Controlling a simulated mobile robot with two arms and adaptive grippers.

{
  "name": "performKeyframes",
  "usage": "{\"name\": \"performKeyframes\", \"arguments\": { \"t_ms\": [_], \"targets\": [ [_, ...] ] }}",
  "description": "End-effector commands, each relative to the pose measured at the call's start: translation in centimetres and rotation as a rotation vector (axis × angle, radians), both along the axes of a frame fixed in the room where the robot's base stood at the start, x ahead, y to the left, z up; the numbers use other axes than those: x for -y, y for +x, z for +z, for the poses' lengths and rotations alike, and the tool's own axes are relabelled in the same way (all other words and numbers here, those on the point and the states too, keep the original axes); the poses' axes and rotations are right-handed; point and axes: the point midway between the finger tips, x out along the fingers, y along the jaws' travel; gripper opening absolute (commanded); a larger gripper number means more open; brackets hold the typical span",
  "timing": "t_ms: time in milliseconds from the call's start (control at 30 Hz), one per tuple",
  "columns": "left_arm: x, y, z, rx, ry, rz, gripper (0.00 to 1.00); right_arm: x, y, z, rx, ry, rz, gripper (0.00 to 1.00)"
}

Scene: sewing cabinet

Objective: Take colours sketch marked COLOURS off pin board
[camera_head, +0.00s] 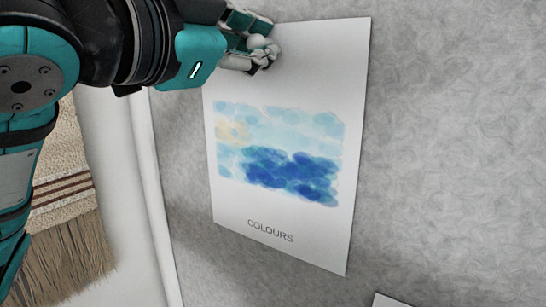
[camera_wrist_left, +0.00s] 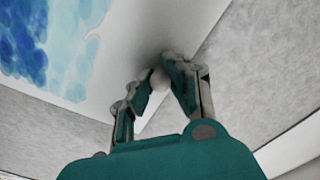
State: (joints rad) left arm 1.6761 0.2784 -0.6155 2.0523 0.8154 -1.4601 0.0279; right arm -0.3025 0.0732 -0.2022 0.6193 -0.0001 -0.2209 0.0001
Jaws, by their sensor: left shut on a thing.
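The colours sketch (camera_head: 285,215) is a white sheet with a blue and pale yellow watercolour patch and the word COLOURS below it. It hangs on the grey pin board (camera_head: 455,130); part of its painted patch shows in the left wrist view (camera_wrist_left: 45,45). My left gripper (camera_head: 264,52) is at the sheet's top edge, covering its upper left corner. Its fingertips, also in the left wrist view (camera_wrist_left: 162,76), are closed around a white, round-headed pin (camera_head: 258,42). Whether the pin still sits in the board is hidden. My right gripper is not in view.
A fringed, striped woven hanging (camera_head: 65,190) is at the left, beyond the board's pale edge (camera_head: 158,215). The corner of another white sheet (camera_head: 388,301) shows at the bottom right. The board right of the sketch is bare.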

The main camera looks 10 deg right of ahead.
Motion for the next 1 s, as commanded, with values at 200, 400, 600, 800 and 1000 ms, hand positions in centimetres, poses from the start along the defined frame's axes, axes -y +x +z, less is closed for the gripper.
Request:
{"name": "performKeyframes", "arguments": {
  "t_ms": [200, 400, 600, 800, 1000],
  "targets": [
    [-0.5, -0.5, 0.0, 0.001, 0.0, 0.001, 0.0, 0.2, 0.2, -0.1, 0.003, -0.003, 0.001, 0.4],
    [-0.8, -1.0, 0.0, 0.001, 0.0, 0.001, 0.0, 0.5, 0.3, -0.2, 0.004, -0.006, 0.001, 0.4],
    [-1.2, -1.4, 0.0, 0.001, -0.001, 0.0, 0.0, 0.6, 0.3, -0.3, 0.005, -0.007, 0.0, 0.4],
    [-1.6, -1.9, 0.0, 0.001, 0.0, 0.001, 0.0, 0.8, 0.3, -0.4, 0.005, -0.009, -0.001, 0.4],
    [-1.9, -2.2, 0.0, 0.001, 0.0, 0.001, 0.0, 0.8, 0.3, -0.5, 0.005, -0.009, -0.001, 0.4]
  ]
}}
